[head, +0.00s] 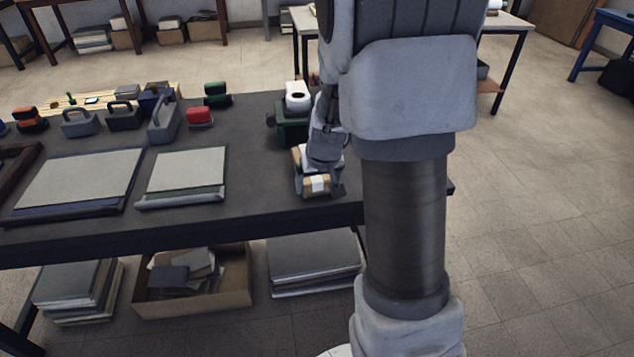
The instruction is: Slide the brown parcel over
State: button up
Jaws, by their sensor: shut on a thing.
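The brown parcel (304,184) is a small cardboard box with a white label on its front. It rests on the dark table (245,210) near the right part of the front edge. My gripper (320,180) is down at the parcel, with a finger at its right side, and is shut on it. My gripper and wrist hide the parcel's top and right part.
A dark green box (291,132) with a white roll (298,97) stands just behind the parcel. Two flat boards, one a pale panel (186,170), lie to the left. A red block (200,116) and several tools stand farther back. Bare tabletop lies left of the parcel.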

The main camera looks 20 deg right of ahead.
jog(key=o, duration=1.5)
jog(key=p+v, duration=0.5)
jog(key=v, duration=1.2)
jog(key=shift+r, duration=0.2)
jog(key=s+a+r+p, duration=0.3)
jog(key=s+r, duration=0.2)
jog(key=s+a+r+n+p, duration=0.1)
jog(key=s+a+r+p, duration=0.2)
jog(key=s+a+r, duration=0.1)
jog(key=s+a+r+n+t+p, duration=0.1)
jog(key=s+a+r+p, duration=0.2)
jog(key=s+r, duration=0.3)
jog(key=shift+s+a+r+y+p, duration=0.2)
jog(key=shift+a+r, duration=0.05)
jog(key=shift+r, duration=0.2)
jog(key=shift+s+a+r+y+p, duration=0.15)
jog(key=shift+a+r+y, duration=0.05)
jog(key=shift+r, duration=0.3)
